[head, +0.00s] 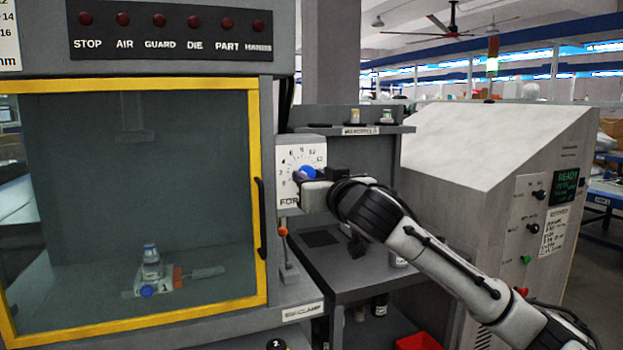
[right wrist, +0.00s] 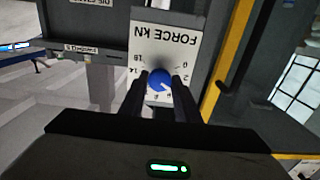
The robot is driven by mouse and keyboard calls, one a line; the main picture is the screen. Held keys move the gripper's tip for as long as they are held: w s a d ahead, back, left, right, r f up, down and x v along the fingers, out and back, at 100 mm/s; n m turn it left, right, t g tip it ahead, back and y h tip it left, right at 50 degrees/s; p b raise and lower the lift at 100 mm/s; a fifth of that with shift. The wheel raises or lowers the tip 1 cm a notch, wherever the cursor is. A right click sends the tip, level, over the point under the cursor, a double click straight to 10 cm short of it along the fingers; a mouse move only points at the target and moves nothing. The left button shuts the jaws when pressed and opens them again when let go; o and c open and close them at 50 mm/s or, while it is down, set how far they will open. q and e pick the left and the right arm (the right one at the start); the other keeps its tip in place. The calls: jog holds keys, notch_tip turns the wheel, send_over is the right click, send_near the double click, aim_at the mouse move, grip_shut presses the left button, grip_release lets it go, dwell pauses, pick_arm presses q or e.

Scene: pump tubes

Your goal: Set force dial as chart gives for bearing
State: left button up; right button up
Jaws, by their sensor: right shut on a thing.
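The force dial is a blue knob (head: 308,172) on a white scale plate (head: 289,157) with numbers, fixed to the press post right of the yellow-framed door. My right gripper (head: 313,178) reaches it from the right and is shut on the knob. In the right wrist view the blue knob (right wrist: 159,79) sits between the two dark fingers (right wrist: 160,84), and the plate (right wrist: 158,35) reads FORCE KN upside down. The knob's pointer setting is too small to read surely. A chart corner (head: 9,36) shows at the top left, mostly cut off. My left gripper is out of view.
A yellow-framed guard door (head: 259,120) with a dark handle (head: 261,218) stands just left of the dial. Behind it, a small fixture (head: 152,280) holds a part. A grey shelf (head: 365,280) lies below my right arm. A sloped cabinet (head: 490,150) stands at right.

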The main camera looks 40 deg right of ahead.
jog(key=m+p, duration=0.2)
jog(key=m, duration=0.9)
jog(key=shift+a+m, duration=0.1)
jog(key=shift+m, duration=0.2)
dwell(0.5)
jog(key=o, duration=1)
jog(key=shift+o, duration=0.2)
